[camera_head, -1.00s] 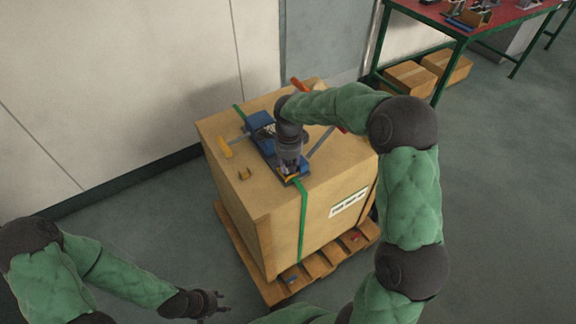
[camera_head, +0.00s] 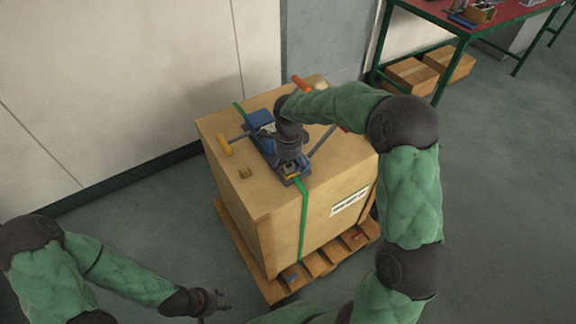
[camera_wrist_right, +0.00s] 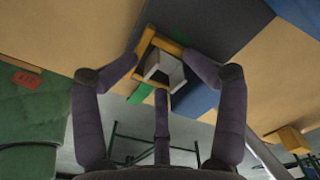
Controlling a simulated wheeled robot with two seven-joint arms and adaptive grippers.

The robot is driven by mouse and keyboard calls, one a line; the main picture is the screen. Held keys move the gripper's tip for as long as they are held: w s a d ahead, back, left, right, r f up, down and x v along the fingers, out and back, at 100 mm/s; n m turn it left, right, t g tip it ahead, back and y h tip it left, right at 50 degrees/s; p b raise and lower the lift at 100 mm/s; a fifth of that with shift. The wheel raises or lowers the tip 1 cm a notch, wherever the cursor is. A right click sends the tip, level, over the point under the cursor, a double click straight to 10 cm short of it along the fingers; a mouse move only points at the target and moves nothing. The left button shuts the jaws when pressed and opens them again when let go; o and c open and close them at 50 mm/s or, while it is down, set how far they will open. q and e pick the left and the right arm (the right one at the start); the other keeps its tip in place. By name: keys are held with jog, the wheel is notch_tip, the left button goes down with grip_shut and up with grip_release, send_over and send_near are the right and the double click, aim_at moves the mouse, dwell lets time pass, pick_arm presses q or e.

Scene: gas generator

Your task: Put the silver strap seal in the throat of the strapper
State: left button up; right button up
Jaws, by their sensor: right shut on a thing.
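The blue strapper (camera_head: 262,127) lies on top of the large carton, along the green strap (camera_head: 303,215). My right gripper (camera_head: 291,168) is over its near end. In the right wrist view, my right gripper (camera_wrist_right: 160,65) is shut on the silver strap seal (camera_wrist_right: 160,67), an open box-like piece. A yellow frame (camera_wrist_right: 148,38) lies around part of the seal; I cannot tell whether the seal is seated in the throat. My left gripper (camera_head: 218,301) is open and empty, low at the left, away from the carton.
The carton (camera_head: 235,195) stands on a wooden pallet (camera_head: 318,262). A small brass-coloured seal (camera_head: 245,172) lies on its top, left of the strapper, near a yellow-ended handle (camera_head: 224,146). A red table (camera_head: 480,22) stands at back right, with boxes (camera_head: 410,75) beneath.

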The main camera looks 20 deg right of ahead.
aim_at(289, 166)
notch_tip(289, 166, up, 11)
dwell(0.4)
